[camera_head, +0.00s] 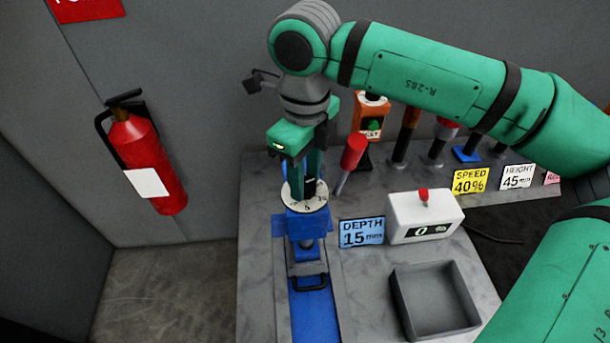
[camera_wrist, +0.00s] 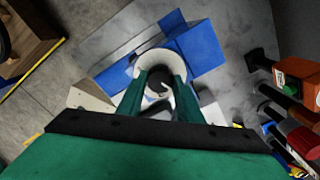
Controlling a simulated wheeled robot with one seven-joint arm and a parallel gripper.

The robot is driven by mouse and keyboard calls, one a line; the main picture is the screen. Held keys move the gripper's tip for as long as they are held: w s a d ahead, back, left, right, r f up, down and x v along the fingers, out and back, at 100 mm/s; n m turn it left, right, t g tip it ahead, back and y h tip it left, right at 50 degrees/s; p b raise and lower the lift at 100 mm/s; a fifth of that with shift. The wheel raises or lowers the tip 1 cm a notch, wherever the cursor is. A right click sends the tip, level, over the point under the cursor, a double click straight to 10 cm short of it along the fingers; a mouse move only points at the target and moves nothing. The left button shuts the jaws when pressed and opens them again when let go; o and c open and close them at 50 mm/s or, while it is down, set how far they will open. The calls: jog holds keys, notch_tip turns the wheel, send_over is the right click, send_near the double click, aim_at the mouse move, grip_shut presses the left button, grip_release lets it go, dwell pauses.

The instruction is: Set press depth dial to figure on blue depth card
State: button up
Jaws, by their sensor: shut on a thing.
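The blue depth card (camera_head: 361,232) stands on the bench and reads "DEPTH 15 mm". The press depth dial (camera_head: 305,201) is a white ring with dark marks on top of the blue press (camera_head: 306,224), left of the card. In the wrist view the dial's white ring (camera_wrist: 152,57) shows around my fingertips. My gripper (camera_head: 306,184) points straight down and is shut on the dial's dark knob, which the fingers mostly hide. It also shows in the wrist view (camera_wrist: 159,85). Which figure the dial is set to cannot be read.
A white box (camera_head: 425,217) with a red button and a small display stands right of the card. A grey open tray (camera_head: 437,299) lies in front of it. A red-handled lever (camera_head: 352,155) stands just right of my gripper. Yellow speed (camera_head: 470,181) and white height (camera_head: 517,177) cards stand behind.

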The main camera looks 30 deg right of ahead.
jog(key=shift+n, duration=0.8)
jog(key=o, duration=1)
jog(key=shift+o, duration=0.2)
notch_tip(320, 180, up, 11)
